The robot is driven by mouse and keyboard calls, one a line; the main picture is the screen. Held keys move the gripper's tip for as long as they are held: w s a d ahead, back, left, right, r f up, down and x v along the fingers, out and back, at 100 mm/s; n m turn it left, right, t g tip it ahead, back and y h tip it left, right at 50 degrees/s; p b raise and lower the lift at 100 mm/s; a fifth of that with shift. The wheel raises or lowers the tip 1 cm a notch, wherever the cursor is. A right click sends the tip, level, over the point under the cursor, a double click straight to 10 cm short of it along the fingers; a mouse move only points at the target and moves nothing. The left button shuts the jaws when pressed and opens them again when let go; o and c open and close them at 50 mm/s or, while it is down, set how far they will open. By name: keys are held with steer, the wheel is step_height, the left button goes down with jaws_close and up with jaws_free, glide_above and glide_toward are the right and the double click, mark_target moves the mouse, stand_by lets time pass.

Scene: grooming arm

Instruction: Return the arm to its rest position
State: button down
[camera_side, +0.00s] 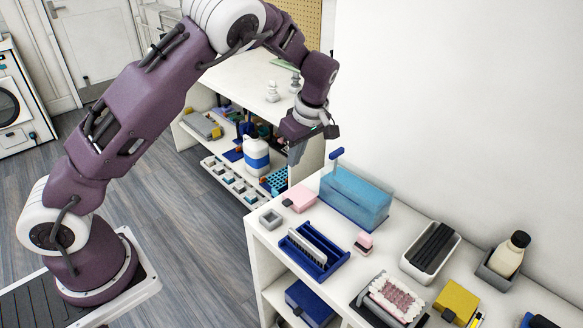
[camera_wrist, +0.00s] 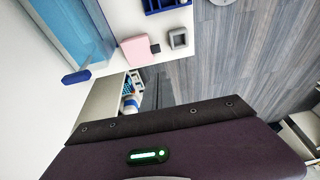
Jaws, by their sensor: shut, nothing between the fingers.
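My purple arm (camera_side: 140,110) rises from its base at the left and bends over at the top. My gripper (camera_side: 296,154) hangs from its end, pointing down, in the gap between the front white shelf and the back white shelf. Its fingers look closed together with nothing held, though they are small in the side view. In the wrist view, my purple gripper housing with a green light fills the bottom, and the dark fingers (camera_wrist: 157,88) show just above it. The gripper appears apart from the nearby objects.
A translucent blue box (camera_side: 355,197) stands on the front shelf (camera_side: 384,244), right of the gripper. A pink block (camera_side: 300,199), a small grey holder (camera_side: 270,219) and a blue rack (camera_side: 313,250) sit nearby. A white and blue bottle (camera_side: 256,155) stands on the back shelf. Open floor (camera_side: 190,220) lies left.

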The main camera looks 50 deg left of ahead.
steer(key=s+d+r+m+t+h, duration=0.35)
steer(key=s+r+m, duration=0.45)
steer(key=s+r, duration=0.7)
steer(key=s+d+r+m+t, duration=0.2)
steer(key=s+m, duration=0.8)
steer(key=s, duration=0.6)
steer(key=shift+d+r, duration=0.45)
steer(key=shift+d, duration=0.1)
